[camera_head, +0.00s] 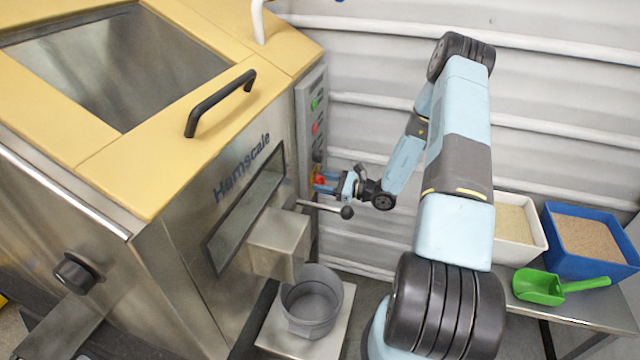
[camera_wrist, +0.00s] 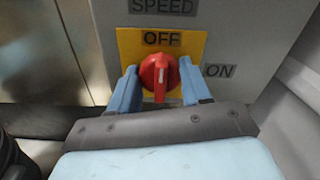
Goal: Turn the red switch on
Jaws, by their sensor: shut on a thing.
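The red switch (camera_wrist: 158,72) is a rotary knob on a yellow plate (camera_wrist: 190,42) in the wrist view. Its white mark points up towards the OFF label (camera_wrist: 162,38). The ON label (camera_wrist: 218,71) is to its right. My gripper (camera_wrist: 160,88) has one blue finger on each side of the knob and is shut on it. In the head view the red switch (camera_head: 320,180) shows small on the machine's side panel, partly covered by my gripper (camera_head: 326,183).
The panel (camera_head: 312,100) has green and red buttons above the switch. A lever with a black ball (camera_head: 347,212) sticks out just below my gripper. A grey bucket (camera_head: 312,300) stands under the spout. White and blue bins (camera_head: 575,265) and a green scoop (camera_head: 540,287) are at right.

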